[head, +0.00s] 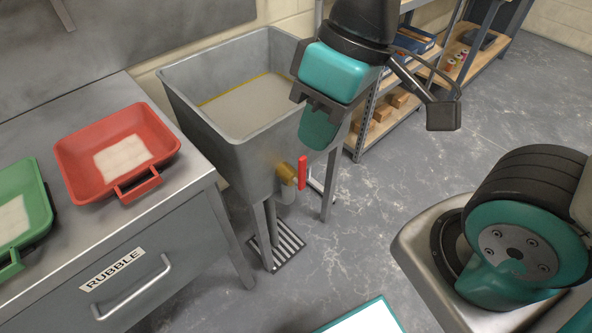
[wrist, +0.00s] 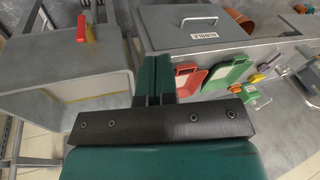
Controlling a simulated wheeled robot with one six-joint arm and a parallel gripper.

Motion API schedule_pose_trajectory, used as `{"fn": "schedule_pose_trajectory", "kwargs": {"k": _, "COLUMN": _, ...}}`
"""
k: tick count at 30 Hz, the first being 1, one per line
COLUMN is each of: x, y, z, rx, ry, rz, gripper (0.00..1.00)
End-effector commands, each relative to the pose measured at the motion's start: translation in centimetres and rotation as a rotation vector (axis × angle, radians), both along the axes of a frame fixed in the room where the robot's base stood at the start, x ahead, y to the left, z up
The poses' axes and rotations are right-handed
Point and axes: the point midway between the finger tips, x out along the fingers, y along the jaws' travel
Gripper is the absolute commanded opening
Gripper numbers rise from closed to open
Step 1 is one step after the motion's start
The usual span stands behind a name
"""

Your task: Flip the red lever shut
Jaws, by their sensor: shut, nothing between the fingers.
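The red lever (head: 302,172) sits on a brass valve (head: 286,174) low on the front wall of a grey metal tub (head: 225,150). It stands roughly upright in the head view, and a pale spout hangs under the valve. The lever also shows at the upper left of the wrist view (wrist: 81,29). My gripper (head: 318,132) is above the lever, in front of the tub's right side, and apart from the lever. In the wrist view its two teal fingers (wrist: 153,72) are together with nothing between them.
A metal bench (head: 190,165) with a red tray (head: 75,165), a green tray (head: 38,200) and a drawer labelled RUBBLE (head: 130,275) stands left of the tub. A slatted floor grate (head: 277,250) lies below the valve.

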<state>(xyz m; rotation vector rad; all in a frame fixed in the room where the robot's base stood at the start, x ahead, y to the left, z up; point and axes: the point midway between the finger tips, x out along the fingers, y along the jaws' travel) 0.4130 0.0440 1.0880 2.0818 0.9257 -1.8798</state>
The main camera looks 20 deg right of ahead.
Motion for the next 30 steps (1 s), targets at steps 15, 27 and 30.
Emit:
{"fn": "schedule_pose_trajectory", "kwargs": {"k": 15, "x": 14.0, "y": 2.4, "z": -19.3, "rx": -0.608, "ry": -0.087, "rz": -0.273, "gripper": 0.0}}
{"fn": "schedule_pose_trajectory", "kwargs": {"k": 27, "x": 14.8, "y": 2.7, "z": -20.3, "rx": -0.666, "ry": -0.122, "rz": -0.301, "gripper": 0.0}}
{"fn": "schedule_pose_trajectory", "kwargs": {"k": 30, "x": 14.8, "y": 2.6, "z": -20.5, "rx": -0.666, "ry": -0.121, "rz": -0.301, "gripper": 0.0}}
